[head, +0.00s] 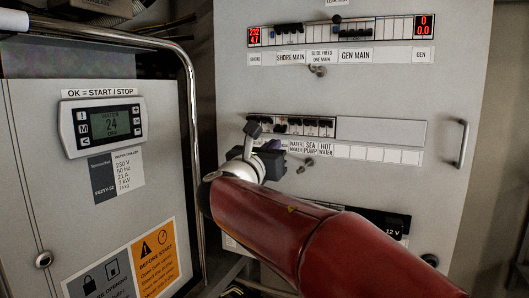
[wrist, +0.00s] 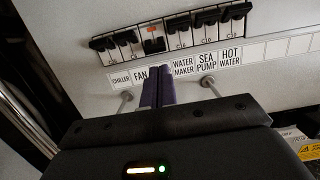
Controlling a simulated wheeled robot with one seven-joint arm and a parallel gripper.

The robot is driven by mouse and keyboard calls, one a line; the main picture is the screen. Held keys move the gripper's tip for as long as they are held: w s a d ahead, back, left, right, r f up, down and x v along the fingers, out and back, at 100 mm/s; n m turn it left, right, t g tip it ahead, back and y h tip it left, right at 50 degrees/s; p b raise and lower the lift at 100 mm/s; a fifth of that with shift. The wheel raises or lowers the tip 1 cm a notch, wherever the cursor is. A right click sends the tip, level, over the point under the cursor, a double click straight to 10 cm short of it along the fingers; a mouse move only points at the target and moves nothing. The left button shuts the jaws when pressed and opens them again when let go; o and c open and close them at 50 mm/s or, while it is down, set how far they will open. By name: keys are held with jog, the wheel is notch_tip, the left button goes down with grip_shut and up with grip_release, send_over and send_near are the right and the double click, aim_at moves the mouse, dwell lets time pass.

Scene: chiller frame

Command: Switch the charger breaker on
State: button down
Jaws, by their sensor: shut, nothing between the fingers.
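My gripper (wrist: 154,72) is shut, with nothing visible between its purple fingers. The fingertips point at the lower breaker row, just below one black breaker (wrist: 154,45). That breaker shows an orange mark above its lever, and its lever sits lower than its neighbours' levers. The fingers cover the label under it, between FAN and WATER MAKER, so I cannot read whether it is the charger. I cannot tell whether the fingertips touch the panel. In the head view my gripper (head: 277,147) is in front of the lower row, partly behind my arm.
Other black breakers (wrist: 207,25) stand close on both sides. Two small metal knobs (wrist: 208,81) stick out below the labels. An upper breaker row (head: 290,29) with red displays is above. A chiller controller (head: 102,125) and a metal rail (head: 193,100) are at left.

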aim_at(283, 136)
jog(key=shift+x, duration=1.7)
